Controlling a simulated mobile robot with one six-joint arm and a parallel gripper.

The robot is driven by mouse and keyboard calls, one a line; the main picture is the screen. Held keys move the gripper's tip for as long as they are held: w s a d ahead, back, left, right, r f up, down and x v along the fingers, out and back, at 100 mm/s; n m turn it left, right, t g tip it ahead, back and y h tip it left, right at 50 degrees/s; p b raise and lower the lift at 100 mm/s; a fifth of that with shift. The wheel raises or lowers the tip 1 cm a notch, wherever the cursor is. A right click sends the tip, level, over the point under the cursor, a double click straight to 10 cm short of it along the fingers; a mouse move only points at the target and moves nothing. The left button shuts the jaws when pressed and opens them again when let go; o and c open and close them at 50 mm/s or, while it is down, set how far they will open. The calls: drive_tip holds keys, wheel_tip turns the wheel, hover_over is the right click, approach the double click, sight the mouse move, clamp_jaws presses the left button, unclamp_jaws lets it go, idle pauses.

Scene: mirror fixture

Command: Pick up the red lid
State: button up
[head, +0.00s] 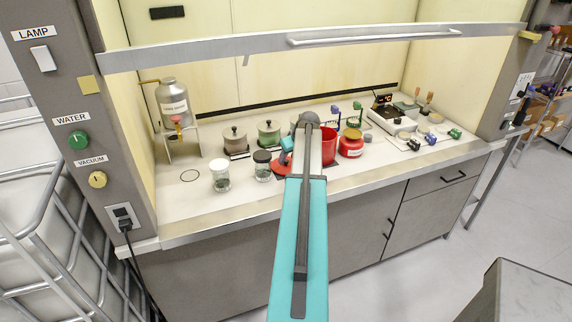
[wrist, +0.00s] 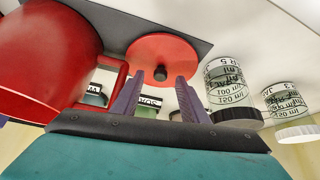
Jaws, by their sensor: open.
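The red lid (wrist: 165,52) is a flat round disc with a small dark knob (wrist: 160,73). In the head view the lid (head: 280,169) lies on the bench left of the red pot (head: 329,146), partly hidden by my arm. My gripper (wrist: 160,80) is open and empty, with its two purple-grey fingers pointing at the lid. In the wrist view the knob appears between the fingertips; whether they reach around it I cannot tell. The red pot (wrist: 45,55) is large at the left of the wrist view.
A black-capped jar (head: 262,166) and a white-capped jar (head: 220,176) stand left of the lid. Grey (head: 235,140) and green (head: 269,135) lidded pots are behind. A red container (head: 351,144) stands right. The raised sash (head: 320,38) crosses above.

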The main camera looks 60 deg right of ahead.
drive_tip(key=shift+w+d+f, duration=0.15)
drive_tip(key=shift+w+f, duration=0.2)
drive_tip(key=shift+f, duration=0.25)
clamp_jaws()
drive_tip(key=shift+r, duration=0.1)
idle(0.3)
